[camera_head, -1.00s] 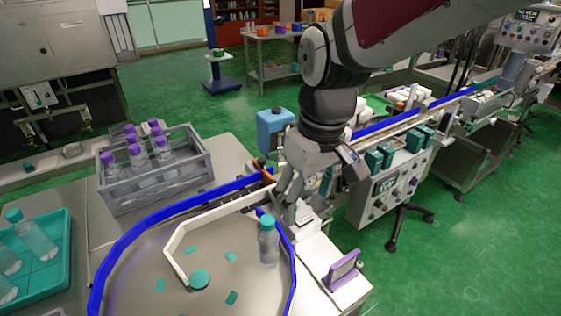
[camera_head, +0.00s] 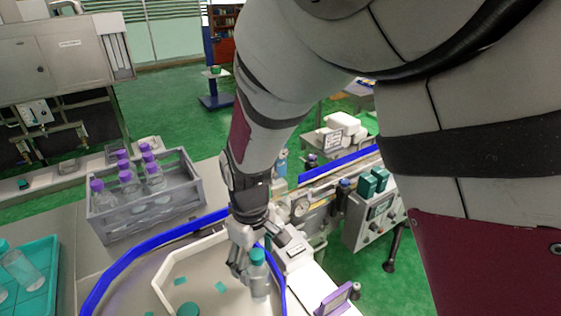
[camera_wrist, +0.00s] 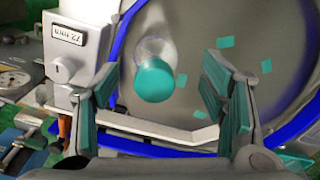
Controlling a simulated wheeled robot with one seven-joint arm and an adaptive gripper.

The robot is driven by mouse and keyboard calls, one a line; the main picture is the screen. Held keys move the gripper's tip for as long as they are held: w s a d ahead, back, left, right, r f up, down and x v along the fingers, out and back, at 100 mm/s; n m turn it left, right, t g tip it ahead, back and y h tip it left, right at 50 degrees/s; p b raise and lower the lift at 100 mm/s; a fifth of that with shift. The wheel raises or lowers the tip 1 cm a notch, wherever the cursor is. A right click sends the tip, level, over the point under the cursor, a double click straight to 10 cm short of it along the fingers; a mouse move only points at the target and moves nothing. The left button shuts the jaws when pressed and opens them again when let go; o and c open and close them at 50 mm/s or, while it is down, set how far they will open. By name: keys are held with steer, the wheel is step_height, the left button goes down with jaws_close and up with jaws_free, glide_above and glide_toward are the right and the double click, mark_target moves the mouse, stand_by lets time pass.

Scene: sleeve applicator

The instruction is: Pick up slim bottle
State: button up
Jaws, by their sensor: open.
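The slim bottle (camera_head: 260,278) is clear with a teal cap and stands upright on the round grey table (camera_head: 225,285), near its right rim. My gripper (camera_head: 247,262) is just behind and left of the bottle in the head view, close to its cap. In the wrist view, the teal cap (camera_wrist: 154,80) shows ahead of and between the two open fingers of my gripper (camera_wrist: 158,100). The fingers have teal pads and hold nothing. The cap hides much of the bottle body in the wrist view. I cannot tell whether a finger touches the bottle.
A grey crate (camera_head: 105,222) with several purple-capped bottles stands at left. A teal tray (camera_head: 52,262) holds clear bottles. A blue rail (camera_head: 130,254) and a white guide (camera_head: 165,268) border the round table. A white box (camera_wrist: 78,50) stands beside it. Teal chips lie scattered on it.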

mark_target(258, 270)
steer(key=shift+w+d+f, duration=0.1)
steer(key=shift+f, duration=1.25)
steer(key=shift+w+f, duration=0.1)
steer(key=shift+f, duration=1.25)
steer(key=c, duration=1.4)
steer(key=shift+c, duration=0.4)
steer(key=shift+r+p, duration=0.15)
steer(key=shift+p, duration=0.2)
